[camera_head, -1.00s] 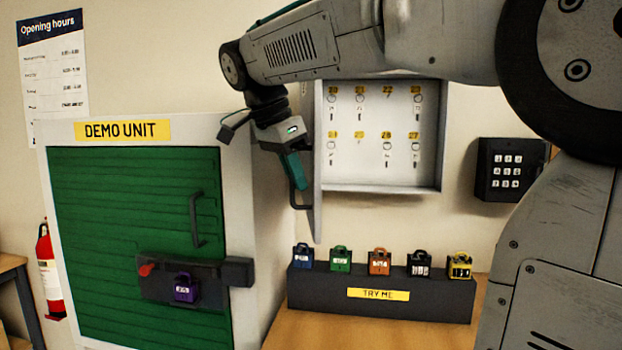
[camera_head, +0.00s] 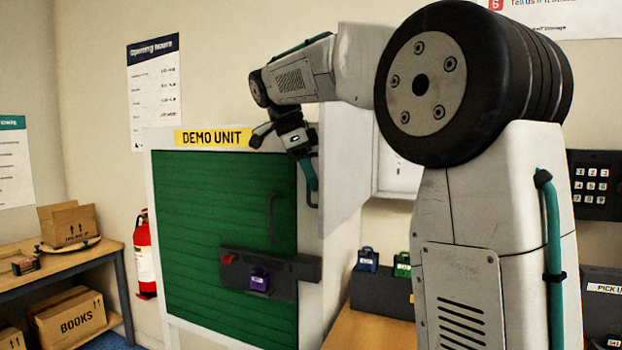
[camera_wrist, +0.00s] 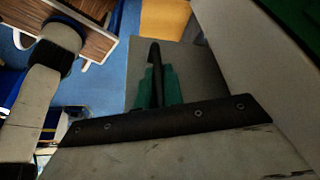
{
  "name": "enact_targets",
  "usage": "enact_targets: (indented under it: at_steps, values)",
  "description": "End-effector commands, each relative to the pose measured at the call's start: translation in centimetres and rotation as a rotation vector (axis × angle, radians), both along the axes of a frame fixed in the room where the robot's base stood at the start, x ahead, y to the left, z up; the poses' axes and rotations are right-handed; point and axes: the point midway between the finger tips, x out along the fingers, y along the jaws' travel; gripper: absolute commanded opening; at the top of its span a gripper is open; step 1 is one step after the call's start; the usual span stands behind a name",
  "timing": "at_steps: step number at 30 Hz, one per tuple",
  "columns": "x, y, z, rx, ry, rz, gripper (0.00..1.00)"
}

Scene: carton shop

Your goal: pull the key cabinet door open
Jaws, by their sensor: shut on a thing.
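The key cabinet (camera_head: 392,194) hangs on the back wall, mostly hidden behind my arm. Its grey door (camera_head: 346,140) stands swung out from the cabinet's left side, with its broad face showing. My gripper (camera_head: 308,178), with teal fingers, is at the door's left edge, shut on the dark door handle (camera_head: 313,195). In the wrist view the teal fingers (camera_wrist: 157,88) close around the dark handle bar (camera_wrist: 154,58), against a grey panel (camera_wrist: 195,80) that looks like the door.
The green-shuttered demo unit (camera_head: 225,200), with a purple padlock (camera_head: 260,279), stands close left of the door. A dark padlock stand (camera_head: 382,296) sits on the counter below. A keypad (camera_head: 594,185) is at right. A fire extinguisher (camera_head: 145,255) and a box bench (camera_head: 90,262) are farther left.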

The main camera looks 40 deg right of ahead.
Motion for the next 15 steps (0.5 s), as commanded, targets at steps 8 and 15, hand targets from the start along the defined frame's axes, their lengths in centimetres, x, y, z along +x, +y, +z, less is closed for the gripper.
enact_targets:
  at_steps: [8,15]
  values:
    - [0.00,0.10,0.00,0.001,0.000,0.003,0.31]
    - [0.14,0.25,0.39,0.001,0.000,0.003,0.31]
